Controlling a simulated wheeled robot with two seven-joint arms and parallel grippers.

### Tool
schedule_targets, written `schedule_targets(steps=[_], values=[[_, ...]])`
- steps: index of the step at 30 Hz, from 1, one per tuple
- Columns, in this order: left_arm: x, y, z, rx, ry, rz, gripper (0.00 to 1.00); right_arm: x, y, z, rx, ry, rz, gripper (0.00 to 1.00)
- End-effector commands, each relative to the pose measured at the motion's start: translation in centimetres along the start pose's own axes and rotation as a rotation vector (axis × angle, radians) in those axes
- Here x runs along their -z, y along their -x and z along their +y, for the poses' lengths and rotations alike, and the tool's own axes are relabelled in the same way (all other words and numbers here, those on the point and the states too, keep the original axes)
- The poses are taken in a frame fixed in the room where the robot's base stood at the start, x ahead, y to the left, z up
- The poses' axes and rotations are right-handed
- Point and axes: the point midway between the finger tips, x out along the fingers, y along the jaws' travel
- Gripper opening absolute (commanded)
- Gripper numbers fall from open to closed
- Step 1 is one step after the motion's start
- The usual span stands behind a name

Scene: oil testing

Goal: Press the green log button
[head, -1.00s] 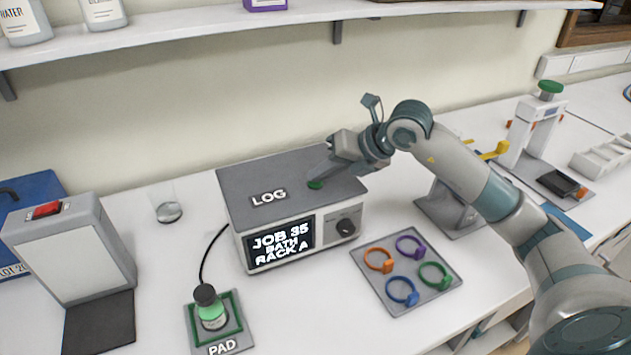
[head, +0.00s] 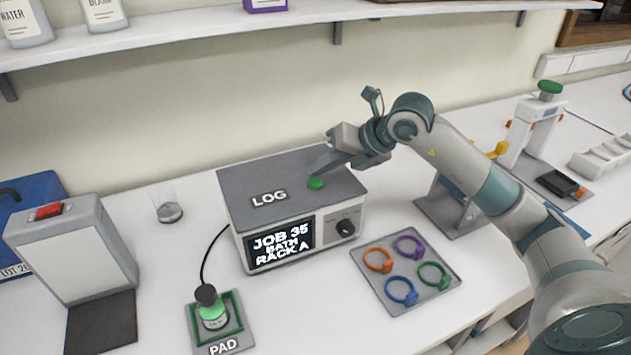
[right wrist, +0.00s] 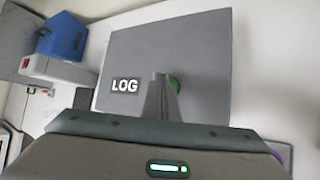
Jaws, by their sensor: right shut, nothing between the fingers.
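The green log button (head: 316,183) sits on top of the grey box (head: 250,180), right of the white LOG label (head: 269,198). The box's front screen (head: 281,243) reads JOB 35 BATH RACK A. My right gripper (head: 318,169) is shut and empty, its tips just behind the button and close to it in the head view. I cannot tell whether they touch the box top. My left gripper is not in view.
A tray (head: 377,290) with several coloured rings lies right of the box. A glass beaker (head: 168,208) and a device with a red switch (head: 70,250) stand left. A shelf (head: 200,32) runs above.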

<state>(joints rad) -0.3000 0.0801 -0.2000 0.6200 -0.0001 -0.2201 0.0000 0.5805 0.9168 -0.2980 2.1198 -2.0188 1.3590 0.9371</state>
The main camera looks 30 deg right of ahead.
Motion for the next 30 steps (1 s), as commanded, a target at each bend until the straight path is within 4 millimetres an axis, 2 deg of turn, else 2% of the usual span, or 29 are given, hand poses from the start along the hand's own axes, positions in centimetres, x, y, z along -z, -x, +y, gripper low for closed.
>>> schedule_targets(steps=[18,30], values=[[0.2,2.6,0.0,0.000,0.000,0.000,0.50,-2.3,3.2,2.3,0.000,0.001,0.000,0.00],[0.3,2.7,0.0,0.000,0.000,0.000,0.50,-2.5,3.5,2.5,0.000,0.000,0.000,0.00]])
